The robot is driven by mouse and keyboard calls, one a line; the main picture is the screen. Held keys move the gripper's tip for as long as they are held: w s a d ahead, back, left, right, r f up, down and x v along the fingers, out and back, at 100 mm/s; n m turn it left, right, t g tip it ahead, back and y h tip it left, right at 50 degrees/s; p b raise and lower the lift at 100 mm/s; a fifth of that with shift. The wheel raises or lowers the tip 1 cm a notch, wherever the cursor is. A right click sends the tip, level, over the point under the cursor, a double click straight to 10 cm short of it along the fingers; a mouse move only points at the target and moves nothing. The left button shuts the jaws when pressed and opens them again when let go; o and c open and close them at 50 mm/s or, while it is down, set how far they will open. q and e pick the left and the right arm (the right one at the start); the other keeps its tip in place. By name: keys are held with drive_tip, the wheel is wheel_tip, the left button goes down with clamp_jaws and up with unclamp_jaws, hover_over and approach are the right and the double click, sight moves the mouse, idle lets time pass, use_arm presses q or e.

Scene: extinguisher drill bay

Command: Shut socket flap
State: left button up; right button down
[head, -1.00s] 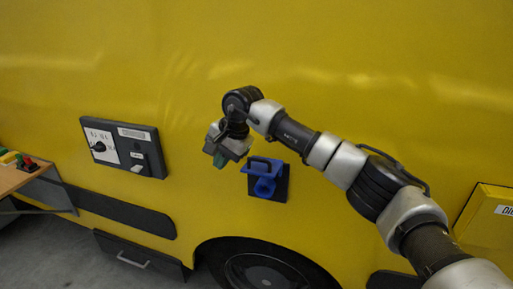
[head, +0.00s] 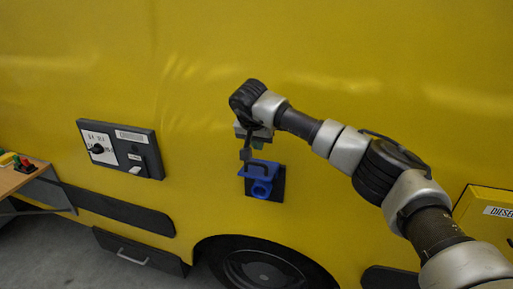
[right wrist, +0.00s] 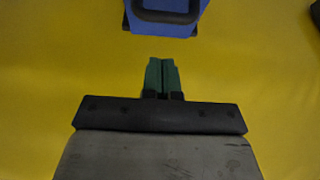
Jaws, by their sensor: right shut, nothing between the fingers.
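The blue socket flap (head: 262,168) stands open, sticking out above the round blue socket (head: 261,189) on a dark plate on the yellow wall. In the right wrist view the blue flap (right wrist: 165,26) with its dark handle bar is at the top edge. My right gripper (head: 246,154) is just above the flap, pointing down. Its green fingertips (right wrist: 162,72) are together and empty, with a yellow gap between them and the flap in the right wrist view. My left gripper is not in view.
A dark switch panel (head: 121,149) is on the wall to the left. Below are a black trim strip (head: 122,213), a drawer (head: 140,252) and a wheel (head: 265,270). A yellow box (head: 487,207) sticks out at right. A wooden table (head: 14,180) is at far left.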

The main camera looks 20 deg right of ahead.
sight(256, 164)
drive_tip(key=shift+s+a+f+p, duration=0.15)
drive_tip(key=shift+s+f+p, duration=0.05)
drive_tip(key=shift+f, duration=0.35)
drive_tip(key=shift+s+a+f+p, duration=0.15)
drive_tip(key=shift+s+f+p, duration=0.05)
drive_tip(key=shift+f, duration=0.3)
drive_tip(key=shift+s+a+f+p, duration=0.15)
drive_tip(key=shift+s+f+p, duration=0.05)
drive_tip(key=shift+f, duration=0.35)
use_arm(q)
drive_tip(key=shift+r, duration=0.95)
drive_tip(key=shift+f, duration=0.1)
use_arm(e)
drive_tip(key=shift+s+a+f+b, duration=0.15)
drive_tip(key=shift+f+b, duration=0.15)
drive_tip(key=shift+b, duration=0.2)
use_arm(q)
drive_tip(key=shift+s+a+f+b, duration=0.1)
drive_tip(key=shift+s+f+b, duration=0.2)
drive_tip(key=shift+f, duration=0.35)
use_arm(e)
drive_tip(key=shift+s+a+t, duration=0.15)
drive_tip(key=shift+s+t, duration=0.1)
drive_tip(key=shift+t, duration=0.05)
